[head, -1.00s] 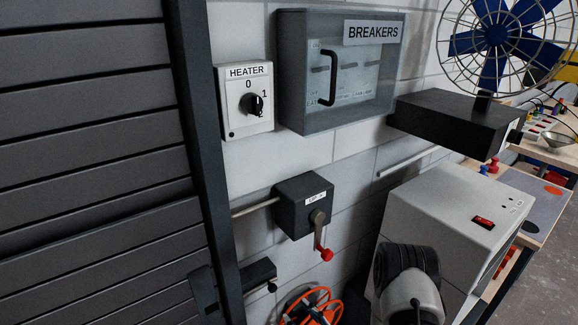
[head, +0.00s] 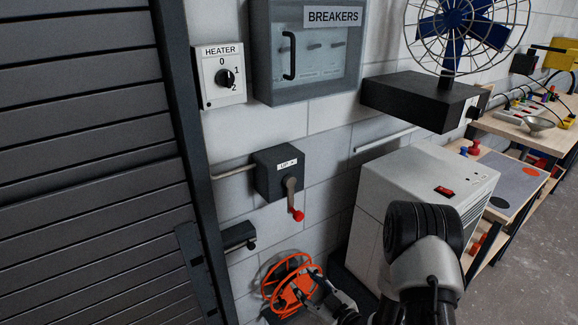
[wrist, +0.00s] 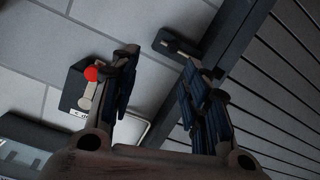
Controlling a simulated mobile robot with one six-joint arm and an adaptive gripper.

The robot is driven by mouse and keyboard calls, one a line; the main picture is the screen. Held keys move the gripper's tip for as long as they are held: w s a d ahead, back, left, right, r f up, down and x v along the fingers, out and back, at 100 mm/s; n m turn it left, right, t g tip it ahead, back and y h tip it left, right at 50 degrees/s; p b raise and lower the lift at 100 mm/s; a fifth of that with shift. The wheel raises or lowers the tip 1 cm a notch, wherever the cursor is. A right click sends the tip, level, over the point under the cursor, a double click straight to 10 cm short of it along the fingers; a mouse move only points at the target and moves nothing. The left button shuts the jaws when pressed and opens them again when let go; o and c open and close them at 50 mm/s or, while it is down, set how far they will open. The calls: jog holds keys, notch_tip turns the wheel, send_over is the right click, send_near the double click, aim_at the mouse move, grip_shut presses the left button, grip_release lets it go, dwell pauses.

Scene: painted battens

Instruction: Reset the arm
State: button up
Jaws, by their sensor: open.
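My arm (head: 425,262) rises at the lower right of the head view, in front of the white cabinet. My gripper (head: 311,284) is low in the head view, in front of the orange reel. In the wrist view my gripper (wrist: 161,62) has its two dark fingers spread apart, with nothing between them but the wall behind. The crank box (head: 279,172) with its red-knobbed handle (head: 294,200) is on the wall above my gripper, apart from it. In the wrist view the red knob (wrist: 92,73) shows just left of the left finger. The handle hangs downward in the head view.
The orange reel (head: 282,284) is behind my gripper. A white cabinet (head: 415,183) with a red switch stands beside my arm. The breaker box (head: 268,73), heater dial (head: 224,78) and fan shelf (head: 425,97) are higher up. A slatted shutter (head: 85,160) fills the left.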

jog(key=w+d+r+g+h, duration=0.1)
jog(key=w+d+r+h, duration=0.35)
jog(key=r, duration=0.35)
jog(key=s+d+r+m+g+h, duration=0.2)
jog(key=s+d+r+m+h, duration=0.3)
jog(key=r, duration=0.5)
jog(key=s+r+m+g, duration=0.1)
jog(key=s+r, duration=0.2)
jog(key=s, duration=0.6)
jog(key=s+r+m+g, duration=0.2)
jog(key=s+r, duration=0.1)
jog(key=s, duration=0.7)
jog(key=s+r+m+g, duration=0.2)
jog(key=s+r, duration=0.1)
jog(key=s, duration=0.7)
jog(key=shift+s+a, duration=0.15)
jog(key=shift+a, duration=0.15)
jog(key=shift+c, duration=0.3)
